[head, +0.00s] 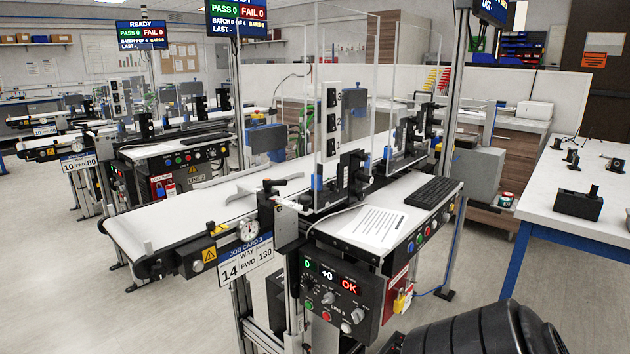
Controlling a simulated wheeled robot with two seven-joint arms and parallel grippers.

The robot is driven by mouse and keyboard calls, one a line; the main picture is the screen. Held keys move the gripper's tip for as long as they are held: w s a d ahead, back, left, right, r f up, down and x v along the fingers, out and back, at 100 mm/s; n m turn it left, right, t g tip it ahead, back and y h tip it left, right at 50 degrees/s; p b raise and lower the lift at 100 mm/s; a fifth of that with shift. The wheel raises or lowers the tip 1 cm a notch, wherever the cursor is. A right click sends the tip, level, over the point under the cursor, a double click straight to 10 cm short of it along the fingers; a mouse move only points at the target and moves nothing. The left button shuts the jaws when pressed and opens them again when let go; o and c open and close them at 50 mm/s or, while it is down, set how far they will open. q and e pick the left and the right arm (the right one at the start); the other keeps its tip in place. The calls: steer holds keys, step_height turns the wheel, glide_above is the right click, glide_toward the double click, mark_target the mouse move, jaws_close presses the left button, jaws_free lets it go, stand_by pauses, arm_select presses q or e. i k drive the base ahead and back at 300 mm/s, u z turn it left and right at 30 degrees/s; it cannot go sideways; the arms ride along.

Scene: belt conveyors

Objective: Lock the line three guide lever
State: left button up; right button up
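The line three conveyor has a pale belt (170,222) running from the lower left up toward the guarded station. A small black lever (283,182) sits on top of a dark bracket at the belt's near side; it looks like the guide lever. It is too small to tell whether it is locked. The line 3 control box (340,287) below shows "0", "+0" and a red "OK". Neither of my grippers is in view.
A round dial (247,230) stands by the job card. A paper sheet (372,225) and a keyboard (433,193) lie on the side shelf. A yellow padlock (402,301) hangs right of the control box. Clear guard panels (345,100) stand over the belt. Floor at front left is clear.

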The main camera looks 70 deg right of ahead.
mark_target(268, 183)
steer(key=k, duration=0.5)
steer(key=z, duration=0.95)
